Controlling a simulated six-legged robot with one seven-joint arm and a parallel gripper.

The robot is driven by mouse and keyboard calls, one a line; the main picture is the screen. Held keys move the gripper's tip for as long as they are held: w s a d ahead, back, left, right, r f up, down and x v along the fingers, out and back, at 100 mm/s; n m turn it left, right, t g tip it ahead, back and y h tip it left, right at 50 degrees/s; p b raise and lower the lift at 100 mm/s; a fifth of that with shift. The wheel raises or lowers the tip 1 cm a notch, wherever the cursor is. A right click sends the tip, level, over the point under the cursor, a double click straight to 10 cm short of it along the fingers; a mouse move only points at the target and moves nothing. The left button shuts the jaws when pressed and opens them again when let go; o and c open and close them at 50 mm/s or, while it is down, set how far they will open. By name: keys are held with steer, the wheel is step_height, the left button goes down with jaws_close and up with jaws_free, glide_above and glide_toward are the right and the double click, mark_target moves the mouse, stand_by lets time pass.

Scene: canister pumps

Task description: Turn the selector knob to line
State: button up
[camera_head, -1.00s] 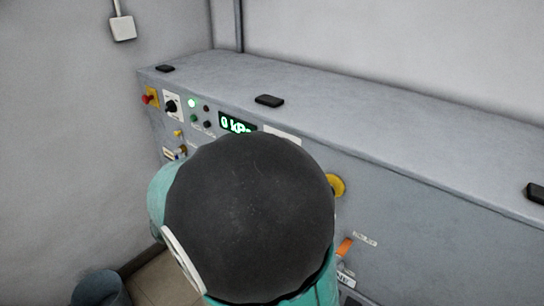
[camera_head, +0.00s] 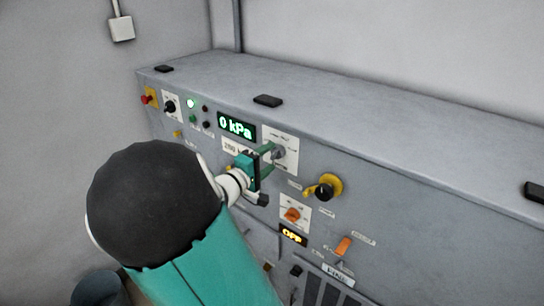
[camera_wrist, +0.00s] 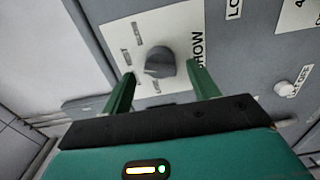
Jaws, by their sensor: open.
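A dark grey knob (camera_head: 279,153) sits on a white labelled plate (camera_head: 291,143) on the upper front of the grey cabinet. In the wrist view the knob (camera_wrist: 160,62) is in the middle of the plate (camera_wrist: 179,22), with small position labels around its left side and the word SHOW to its right. The small labels are too blurred to read. My gripper (camera_head: 268,155) is open in front of the knob. In the wrist view its green fingers (camera_wrist: 163,70) stand to the left and right of the knob, with visible gaps; contact is not visible.
A green display (camera_head: 237,126) reads 0 kPa. Nearby are a yellow-and-black knob (camera_head: 326,187), an orange knob (camera_head: 292,214), an orange lever (camera_head: 344,245), a black knob (camera_head: 170,106) and a red button (camera_head: 147,98). Black blocks (camera_head: 268,100) lie on the cabinet top.

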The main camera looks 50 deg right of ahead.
steer(key=shift+w+d, duration=0.15)
steer(key=shift+d, duration=1)
steer(key=shift+c, duration=0.2)
steer(key=c, duration=0.9)
